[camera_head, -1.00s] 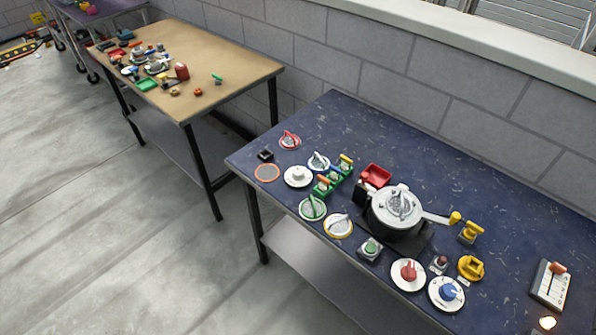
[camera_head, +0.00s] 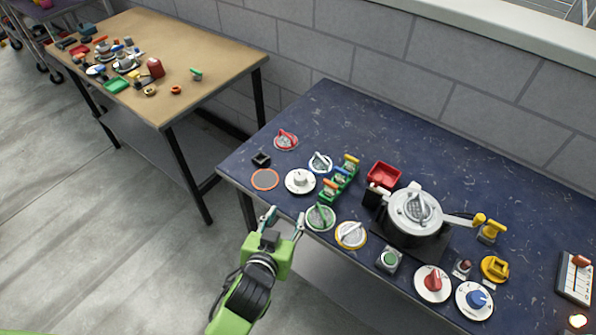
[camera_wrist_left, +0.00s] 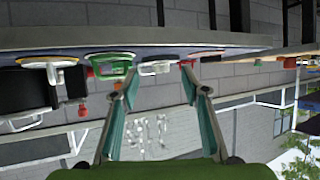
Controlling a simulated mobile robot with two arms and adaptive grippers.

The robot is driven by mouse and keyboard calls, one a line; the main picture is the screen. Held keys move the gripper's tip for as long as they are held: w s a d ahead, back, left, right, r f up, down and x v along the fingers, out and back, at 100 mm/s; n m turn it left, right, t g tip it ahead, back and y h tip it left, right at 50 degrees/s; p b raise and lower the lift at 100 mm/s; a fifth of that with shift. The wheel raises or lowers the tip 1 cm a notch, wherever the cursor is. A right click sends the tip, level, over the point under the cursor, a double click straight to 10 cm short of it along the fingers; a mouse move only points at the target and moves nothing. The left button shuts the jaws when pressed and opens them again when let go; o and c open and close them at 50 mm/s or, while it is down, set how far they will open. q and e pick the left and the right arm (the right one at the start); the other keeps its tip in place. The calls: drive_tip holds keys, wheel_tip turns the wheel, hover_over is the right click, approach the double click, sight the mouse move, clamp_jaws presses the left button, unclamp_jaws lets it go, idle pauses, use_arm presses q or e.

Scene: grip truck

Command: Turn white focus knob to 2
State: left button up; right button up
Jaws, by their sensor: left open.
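A white knob on a round white dial (camera_head: 300,181) sits near the front left of the blue table. Its markings are too small to read. Another pale knob with a white ring (camera_head: 320,162) stands just behind it; I cannot tell from labels which one is the focus knob. My left gripper (camera_head: 284,218) is open and empty at the table's front edge, in front of the white dial and left of the green-ringed knob (camera_head: 320,217). In the left wrist view, the open fingers (camera_wrist_left: 160,82) point toward the table edge, with knobs seen edge-on beyond. My right gripper is not in view.
The blue table (camera_head: 400,130) also holds a yellow-ringed knob (camera_head: 351,235), a red-handled knob (camera_head: 286,140), a green block rack (camera_head: 338,182), a pot (camera_head: 416,210), and red and blue knobs. The table's back is clear.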

sight(300, 178)
use_arm(q)
wheel_tip(300, 178, up, 4)
drive_tip(key=w, duration=0.2)
drive_tip(key=shift+t, duration=0.3)
drive_tip(key=x, duration=1.2)
drive_tip(key=shift+w+d+f+p, duration=0.25)
drive_tip(key=shift+d+p, duration=0.15)
drive_tip(key=c, duration=1.1)
